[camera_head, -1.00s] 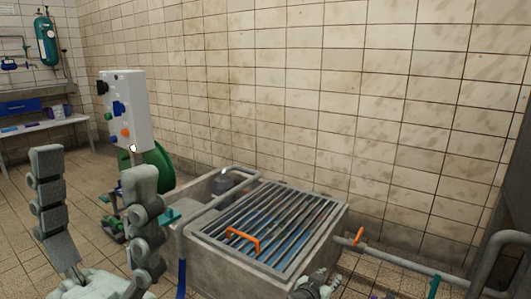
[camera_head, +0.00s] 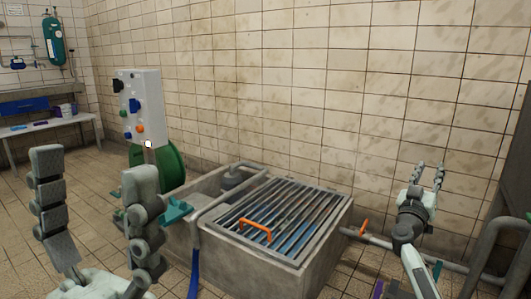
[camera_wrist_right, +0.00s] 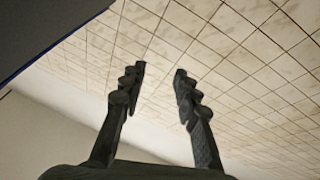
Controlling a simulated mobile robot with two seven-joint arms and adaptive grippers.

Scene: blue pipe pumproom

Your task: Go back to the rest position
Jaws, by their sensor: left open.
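My left gripper (camera_head: 93,190) is large in the lower left of the head view, its two fingers upright and well apart, with nothing between them. My right gripper (camera_head: 428,175) stands at the right of the head view, raised in front of the tiled wall, fingers pointing up. In the right wrist view my right gripper (camera_wrist_right: 160,75) has its two fingers apart and empty, with tiled wall and a plain pale surface behind them.
A concrete basin (camera_head: 268,262) with a metal grate (camera_head: 290,215) and orange handle (camera_head: 255,228) stands in the middle. A control box (camera_head: 141,105) stands behind my left gripper. A pipe with an orange lever (camera_head: 364,227) runs right of the basin. A bench (camera_head: 50,124) is far left.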

